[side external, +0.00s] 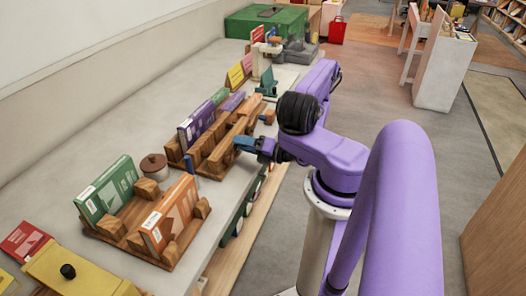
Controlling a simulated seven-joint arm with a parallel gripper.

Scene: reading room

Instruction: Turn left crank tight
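A wooden press (222,150) stands mid-table, with purple books (197,124) upright at its back. Small blue parts show at its front: an upright one (189,163) at the left end and another (245,143) right at my gripper. I cannot tell which of these, if any, is the left crank. A wooden block or knob (268,116) sits near the right end. My gripper (256,147) is at the press's front edge, reaching in from the right. Its fingers are small and dark here, so their opening and any contact with the press are unclear.
Left of the press are a brown-lidded jar (154,168) and a wooden stand (127,222) with green and orange books. A yellow box (75,272) with a black knob is at the near left. Signs and a green box (265,22) are at the far end.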

